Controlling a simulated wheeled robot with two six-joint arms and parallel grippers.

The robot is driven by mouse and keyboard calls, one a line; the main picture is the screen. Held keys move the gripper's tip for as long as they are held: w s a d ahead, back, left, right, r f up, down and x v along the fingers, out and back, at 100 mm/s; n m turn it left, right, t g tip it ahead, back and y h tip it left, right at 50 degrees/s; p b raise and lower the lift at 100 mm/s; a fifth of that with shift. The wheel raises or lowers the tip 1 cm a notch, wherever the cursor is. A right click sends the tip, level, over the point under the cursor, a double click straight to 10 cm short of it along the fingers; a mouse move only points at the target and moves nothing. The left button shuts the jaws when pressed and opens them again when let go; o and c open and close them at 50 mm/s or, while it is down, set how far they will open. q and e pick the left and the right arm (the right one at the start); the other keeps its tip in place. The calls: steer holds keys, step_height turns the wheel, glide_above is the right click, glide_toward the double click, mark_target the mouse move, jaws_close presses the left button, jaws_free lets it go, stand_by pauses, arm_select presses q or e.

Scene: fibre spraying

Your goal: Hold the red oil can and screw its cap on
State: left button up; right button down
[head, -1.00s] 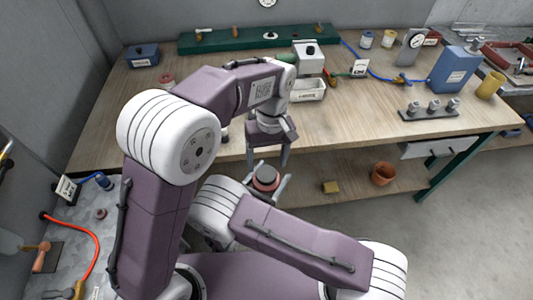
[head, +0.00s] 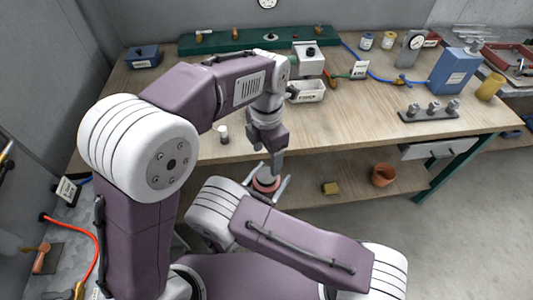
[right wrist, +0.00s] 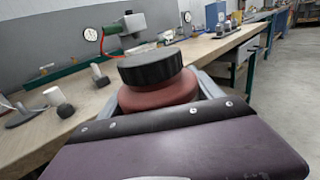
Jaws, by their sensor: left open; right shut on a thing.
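The red oil can (head: 266,184) is held upright between the fingers of my right gripper (head: 268,188), low in front of the bench. In the right wrist view the red can (right wrist: 157,94) stands between the grey fingers, with a wide black ribbed cap (right wrist: 150,67) on top. The cap looks seated on the can; how tight it is cannot be told. My left gripper (head: 275,168) is open and points down just above the can, seen nearly edge-on, and partly hides its top. Whether it touches the cap cannot be told.
The floor at right is clear.

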mark_target(266, 175)
arm_select(q)
steer(key=shift+f, duration=0.1)
step_height(266, 175, down, 8)
steer(key=shift+r, duration=0.1)
stand_by(0.3)
steer(key=shift+c, duration=0.2)
